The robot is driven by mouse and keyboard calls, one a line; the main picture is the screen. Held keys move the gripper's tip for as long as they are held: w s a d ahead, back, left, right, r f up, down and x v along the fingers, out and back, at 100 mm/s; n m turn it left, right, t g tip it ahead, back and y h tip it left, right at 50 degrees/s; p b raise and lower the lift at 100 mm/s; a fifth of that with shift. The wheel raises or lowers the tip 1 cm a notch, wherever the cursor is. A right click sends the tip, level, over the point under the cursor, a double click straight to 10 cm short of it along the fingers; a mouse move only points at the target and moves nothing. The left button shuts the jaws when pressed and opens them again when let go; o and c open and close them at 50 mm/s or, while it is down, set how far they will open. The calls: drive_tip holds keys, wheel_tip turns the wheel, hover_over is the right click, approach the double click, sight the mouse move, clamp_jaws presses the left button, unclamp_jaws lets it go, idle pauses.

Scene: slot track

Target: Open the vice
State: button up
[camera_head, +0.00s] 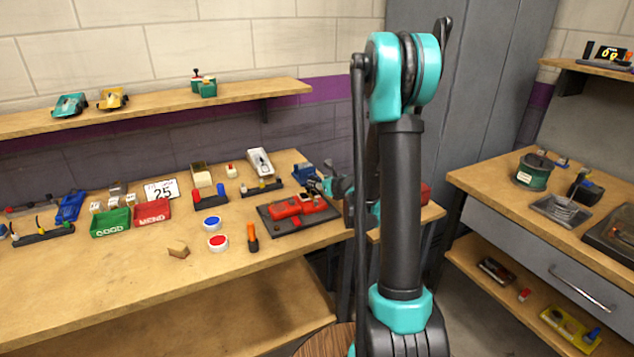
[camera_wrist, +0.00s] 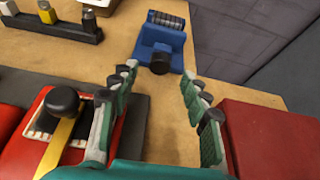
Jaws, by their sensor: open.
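The blue vice (camera_wrist: 158,40) stands at the far edge of the bench in the wrist view. A dark round screw end (camera_wrist: 162,62) on it faces my gripper, and a ridged dark part lies at its far end. I cannot tell how far its jaws are apart. In the head view the vice (camera_head: 303,172) is small, behind the red car. My gripper (camera_wrist: 158,80) is open and empty, with its fingers spread on either side of the line to the vice. It also shows in the head view (camera_head: 322,186), partly hidden by my arm, near the vice.
A red block (camera_wrist: 272,140) is close right. A rack (camera_wrist: 60,22) stands left of the vice. Bare bench lies between gripper and vice.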

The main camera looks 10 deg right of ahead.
drive_tip(key=v, duration=0.8)
drive_tip(key=shift+s+r, duration=0.1)
